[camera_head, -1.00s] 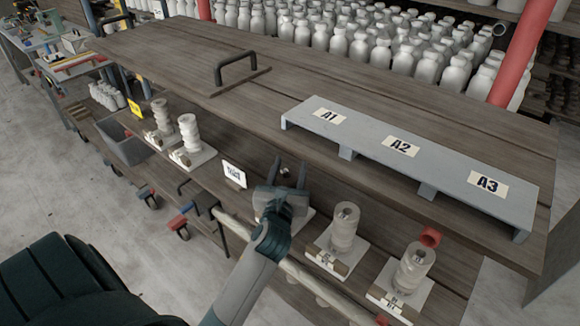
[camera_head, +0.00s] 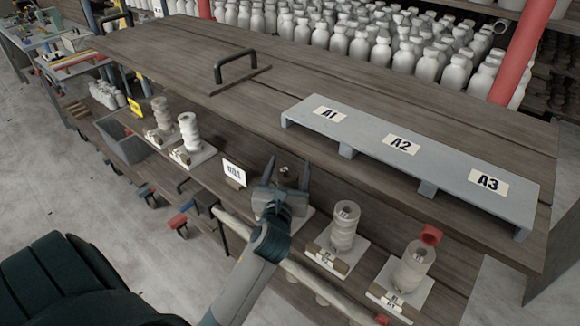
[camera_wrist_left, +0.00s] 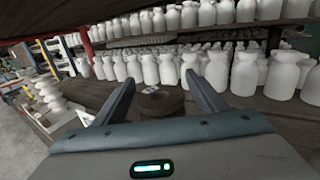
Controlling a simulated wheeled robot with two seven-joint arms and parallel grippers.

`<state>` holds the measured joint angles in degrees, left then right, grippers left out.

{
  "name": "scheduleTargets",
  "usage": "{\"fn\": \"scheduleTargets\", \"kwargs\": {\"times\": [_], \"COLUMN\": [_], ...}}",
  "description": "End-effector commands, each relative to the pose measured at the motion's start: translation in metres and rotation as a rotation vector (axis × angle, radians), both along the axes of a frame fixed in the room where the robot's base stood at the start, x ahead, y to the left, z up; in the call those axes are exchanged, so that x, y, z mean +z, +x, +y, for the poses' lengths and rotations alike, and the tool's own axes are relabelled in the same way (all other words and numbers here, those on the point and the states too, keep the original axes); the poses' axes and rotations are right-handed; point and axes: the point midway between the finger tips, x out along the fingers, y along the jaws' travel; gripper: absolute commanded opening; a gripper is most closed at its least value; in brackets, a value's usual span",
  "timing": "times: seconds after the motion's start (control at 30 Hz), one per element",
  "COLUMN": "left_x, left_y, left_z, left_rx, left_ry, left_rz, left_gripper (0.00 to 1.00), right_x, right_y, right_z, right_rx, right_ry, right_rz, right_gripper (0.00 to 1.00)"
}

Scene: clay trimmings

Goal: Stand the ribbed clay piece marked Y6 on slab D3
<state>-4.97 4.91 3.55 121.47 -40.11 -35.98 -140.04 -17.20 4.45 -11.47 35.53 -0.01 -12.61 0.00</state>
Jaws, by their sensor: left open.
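My left gripper (camera_head: 288,172) is open over the lower shelf, with its two fingers pointing away from me. A brownish clay piece with a hole in its top (camera_head: 288,174) stands between or just beyond the fingers. Its round top also shows between the fingers in the left wrist view (camera_wrist_left: 160,101). My gripper hides its lower part and most of its slab. Pale ribbed pieces stand upright on white slabs: two at left (camera_head: 160,114) (camera_head: 188,130) and two at right (camera_head: 345,226) (camera_head: 411,268). I cannot read Y6 or D3 on any piece or slab.
A grey riser (camera_head: 365,146) marked A1, A2 and A3 stands bare on the upper wooden top (camera_head: 190,62), which overhangs the shelf behind my gripper. A black handle (camera_head: 236,64) sticks up there. A small white sign (camera_head: 233,173) stands left of my gripper. Many white bottles stand behind.

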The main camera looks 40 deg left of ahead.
Motion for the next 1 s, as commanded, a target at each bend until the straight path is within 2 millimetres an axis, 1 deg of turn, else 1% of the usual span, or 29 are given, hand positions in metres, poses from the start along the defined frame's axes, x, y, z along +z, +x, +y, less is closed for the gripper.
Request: {"fn": "scheduleTargets", "kwargs": {"times": [0.17,0.5,0.6,0.7,0.8,1.0], "left_x": [-0.002,-0.002,-0.001,-0.001,0.000,0.001], "left_y": [-0.022,-0.076,-0.088,-0.096,-0.100,-0.101], "left_z": [-0.011,-0.036,-0.042,-0.046,-0.048,-0.048], "left_rx": [-0.001,-0.001,-0.001,-0.001,0.000,0.000], "left_ry": [0.000,0.000,0.000,-0.001,-0.002,0.000], "left_rz": [0.000,-0.001,-0.001,0.000,-0.001,-0.001], "left_gripper": [0.65,0.65,0.65,0.65,0.65,0.65], "right_x": [-0.007,-0.021,-0.023,-0.025,-0.025,-0.025], "right_y": [0.000,0.000,0.000,0.000,0.000,0.000], "right_z": [0.000,-0.001,-0.001,-0.002,-0.003,-0.004], "right_rx": [0.000,0.000,0.000,0.001,0.001,0.001], "right_ry": [0.000,-0.001,-0.001,-0.002,-0.003,-0.004], "right_rz": [0.000,0.000,0.000,0.000,-0.001,0.000], "right_gripper": [0.31,0.31,0.31,0.31,0.31,0.31]}}
